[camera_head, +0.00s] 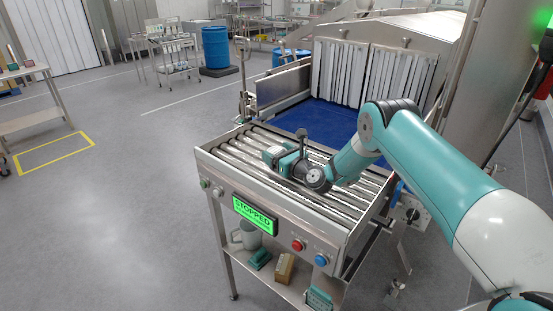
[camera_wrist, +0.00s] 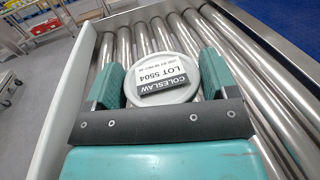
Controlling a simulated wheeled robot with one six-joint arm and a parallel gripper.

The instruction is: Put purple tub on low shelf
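A round white lid (camera_wrist: 163,75) with a label reading COLESLAW, LOT 5504 lies between my gripper's fingers in the wrist view. No purple shows on it; the sides of the tub under the lid are hidden. My gripper (camera_wrist: 162,72) has one teal finger on each side of the lid. The fingers look very near or touching its rim; I cannot tell whether they press on it. In the head view my gripper (camera_head: 275,155) is low over the conveyor rollers (camera_head: 325,203). The low shelf (camera_head: 267,282) is under the conveyor, partly hidden by its frame.
A grey jug (camera_head: 245,236), a teal item (camera_head: 260,258), a brown box (camera_head: 284,268) and a teal container (camera_head: 318,299) stand on the shelf. The display (camera_head: 255,213) reads STOPPED. Strip curtains (camera_head: 375,75) hang behind a blue belt (camera_head: 325,117).

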